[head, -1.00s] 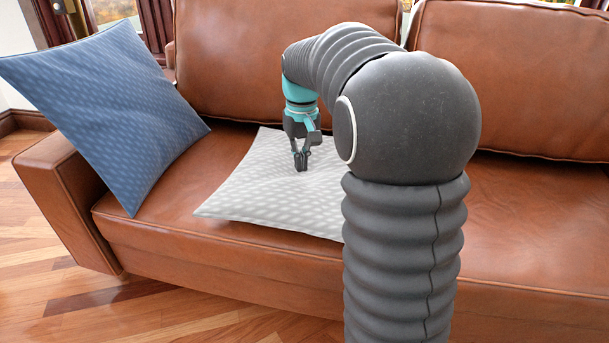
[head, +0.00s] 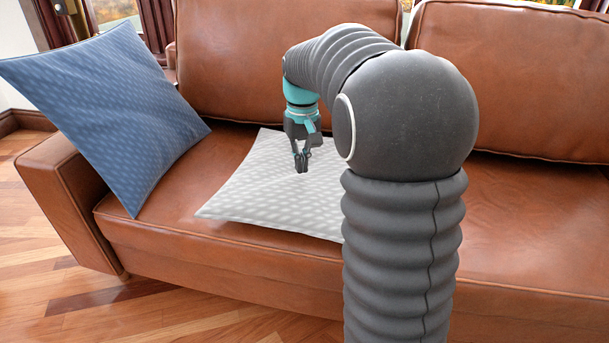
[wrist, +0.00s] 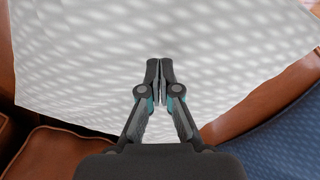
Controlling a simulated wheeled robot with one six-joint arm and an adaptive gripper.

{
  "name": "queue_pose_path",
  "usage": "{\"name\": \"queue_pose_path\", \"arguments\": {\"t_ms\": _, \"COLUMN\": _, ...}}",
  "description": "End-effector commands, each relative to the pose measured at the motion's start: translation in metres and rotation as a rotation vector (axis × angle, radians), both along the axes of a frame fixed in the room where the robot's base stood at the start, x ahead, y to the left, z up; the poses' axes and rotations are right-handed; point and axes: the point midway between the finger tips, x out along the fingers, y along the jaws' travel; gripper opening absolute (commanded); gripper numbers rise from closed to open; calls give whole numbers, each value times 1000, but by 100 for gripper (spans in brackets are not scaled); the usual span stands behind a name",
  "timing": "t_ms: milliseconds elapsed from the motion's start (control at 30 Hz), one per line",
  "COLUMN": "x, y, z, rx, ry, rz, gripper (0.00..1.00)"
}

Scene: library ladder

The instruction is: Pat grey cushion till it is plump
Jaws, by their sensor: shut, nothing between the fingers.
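The grey cushion (head: 262,197) is pale with a light dotted pattern and lies flat on the sofa seat. Its right part is hidden behind my arm in the head view. It also fills much of the wrist view (wrist: 90,70). My gripper (head: 302,170) points down over the middle of the cushion, its fingers shut and empty. In the wrist view the fingertips (wrist: 160,64) are together against the cushion's surface. I cannot tell whether they touch it or hover just above.
A brown leather sofa (head: 200,255) bears the cushion. A blue cushion (head: 115,110) leans on the sofa's left armrest, and its edge shows in the wrist view (wrist: 275,145). The sofa back rises behind my gripper. The seat to the right of my arm is clear.

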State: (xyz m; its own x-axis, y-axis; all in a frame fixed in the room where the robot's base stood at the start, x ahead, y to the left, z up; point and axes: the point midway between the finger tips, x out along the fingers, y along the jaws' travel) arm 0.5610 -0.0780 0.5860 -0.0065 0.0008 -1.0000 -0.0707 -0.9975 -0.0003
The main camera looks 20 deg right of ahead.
Motion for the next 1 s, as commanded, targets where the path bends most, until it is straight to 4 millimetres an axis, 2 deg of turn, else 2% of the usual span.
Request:
{"name": "queue_pose_path", "arguments": {"t_ms": 100, "x": 0, "y": 0, "z": 18, "rx": -1, "ry": -3, "rz": 0, "gripper": 0}}
{"name": "queue_pose_path", "arguments": {"t_ms": 700, "x": -1, "y": 4, "z": 83, "rx": -8, "ry": -9, "rz": 1, "gripper": 0}}
{"name": "queue_pose_path", "arguments": {"t_ms": 833, "x": -1, "y": 4, "z": 91, "rx": -8, "ry": -8, "rz": 0, "gripper": 0}}
{"name": "queue_pose_path", "arguments": {"t_ms": 1000, "x": -1, "y": 2, "z": 88, "rx": -6, "ry": -8, "rz": 0, "gripper": 0}}
